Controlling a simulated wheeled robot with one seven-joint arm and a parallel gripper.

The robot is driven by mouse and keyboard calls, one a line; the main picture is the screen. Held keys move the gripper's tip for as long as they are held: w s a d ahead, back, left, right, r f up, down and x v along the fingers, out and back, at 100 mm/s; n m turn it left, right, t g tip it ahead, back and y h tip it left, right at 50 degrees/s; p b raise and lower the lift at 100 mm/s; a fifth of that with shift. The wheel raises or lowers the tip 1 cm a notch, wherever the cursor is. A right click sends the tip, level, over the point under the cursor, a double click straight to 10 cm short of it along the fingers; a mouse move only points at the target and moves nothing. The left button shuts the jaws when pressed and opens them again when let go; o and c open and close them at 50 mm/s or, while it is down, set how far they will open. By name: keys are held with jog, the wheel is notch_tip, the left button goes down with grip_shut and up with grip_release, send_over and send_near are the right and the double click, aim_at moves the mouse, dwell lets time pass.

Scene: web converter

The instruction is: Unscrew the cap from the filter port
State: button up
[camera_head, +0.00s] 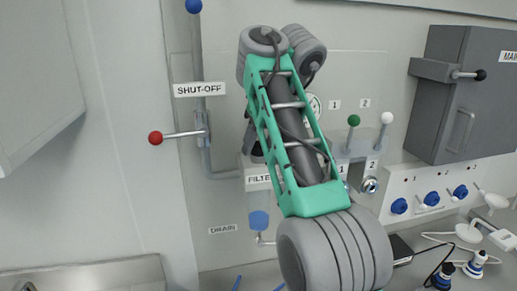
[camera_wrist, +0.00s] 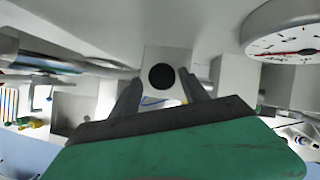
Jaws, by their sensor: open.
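The filter housing, labelled FILTER (camera_head: 258,179), is on the wall panel in the head view, with a blue bowl (camera_head: 259,220) below it. My arm covers its right side and the area above it. In the wrist view a round black face (camera_wrist: 162,76) shows on a pale block; it may be the cap or the port opening, I cannot tell which. My gripper (camera_wrist: 162,92) is open, its two dark fingers to the left and right of this round face in the picture. I see nothing held between them. Whether the fingers touch it is unclear.
A round gauge (camera_wrist: 285,42) is close at the upper right of the wrist view. A red-knobbed shut-off lever (camera_head: 156,138) sticks out left of the filter. Green (camera_head: 353,120) and white (camera_head: 387,118) knobbed levers stand to the right. A grey cabinet (camera_head: 465,95) hangs at far right.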

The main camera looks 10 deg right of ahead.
jog(key=shift+w+d+m, duration=0.15)
jog(key=shift+m, duration=0.25)
jog(key=shift+m+h+p, duration=0.35)
jog(key=shift+m+h, duration=0.05)
jog(key=shift+m, duration=0.1)
jog(key=shift+a, duration=0.25)
jog(key=shift+d, duration=0.15)
jog(key=shift+m+h, duration=0.4)
jog(key=shift+m, duration=0.3)
jog(key=shift+a+m, duration=0.25)
jog(key=shift+m, duration=0.15)
jog(key=shift+d+f, duration=0.1)
jog(key=shift+d, duration=0.1)
jog(key=shift+c, duration=0.7)
grip_shut()
